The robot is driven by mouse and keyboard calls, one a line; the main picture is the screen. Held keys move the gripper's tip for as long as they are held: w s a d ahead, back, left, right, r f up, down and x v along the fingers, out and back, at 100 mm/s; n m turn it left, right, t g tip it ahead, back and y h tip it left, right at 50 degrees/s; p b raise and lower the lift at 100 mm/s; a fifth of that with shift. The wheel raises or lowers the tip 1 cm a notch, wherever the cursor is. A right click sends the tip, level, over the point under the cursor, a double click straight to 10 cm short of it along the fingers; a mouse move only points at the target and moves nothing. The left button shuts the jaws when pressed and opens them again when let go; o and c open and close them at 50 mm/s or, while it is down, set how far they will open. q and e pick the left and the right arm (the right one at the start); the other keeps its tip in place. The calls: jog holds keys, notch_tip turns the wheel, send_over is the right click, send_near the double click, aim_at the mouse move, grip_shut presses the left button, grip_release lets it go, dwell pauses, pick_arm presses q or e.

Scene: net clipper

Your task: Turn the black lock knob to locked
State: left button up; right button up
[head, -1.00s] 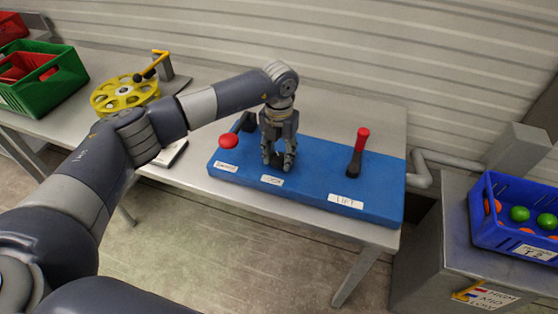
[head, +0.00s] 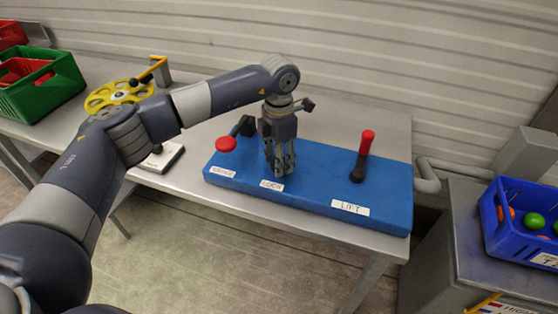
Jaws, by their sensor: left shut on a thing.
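The blue control panel (head: 310,192) lies on the grey table. My left gripper (head: 280,170) points straight down onto the panel, just behind the label reading LOCK (head: 272,185). Its fingers are shut on the black lock knob, which they hide almost wholly, so I cannot tell which way the knob is turned. My right gripper is not in view.
A yellow handwheel (head: 118,95) and a green crate (head: 42,88) are further left. A blue crate (head: 495,225) with balls is at the right.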

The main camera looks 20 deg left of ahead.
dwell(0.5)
pick_arm(q)
jog(key=o, duration=1.1)
jog(key=shift+c, duration=0.2)
notch_tip(320, 180, up, 12)
